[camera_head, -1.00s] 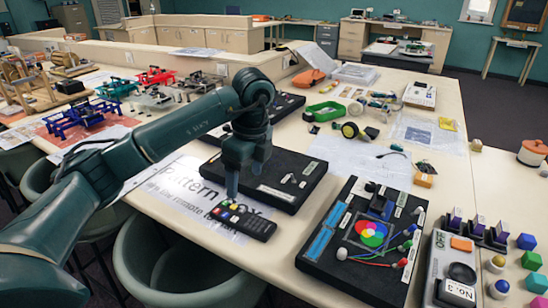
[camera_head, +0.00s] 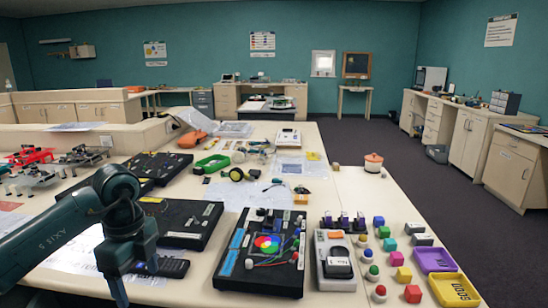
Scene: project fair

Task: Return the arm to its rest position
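My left arm comes in from the left edge, with its elbow up and its forearm bent down. My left gripper (camera_head: 119,290) points down near the bottom edge, with its tips close to the frame's lower border. Only one narrow finger shape shows, so its opening is unclear. No object is visible in it. A black remote (camera_head: 172,268) lies on the table just right of the gripper, partly hidden by my arm. My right arm and gripper are out of view.
A black board (camera_head: 190,222) lies beyond the remote. A black panel with a colour disc (camera_head: 268,243) and a grey device (camera_head: 338,262) lie to the right. Coloured blocks, a purple tray (camera_head: 436,260) and a yellow tray (camera_head: 455,290) stand farther right. Dark floor (camera_head: 425,185) is open beyond.

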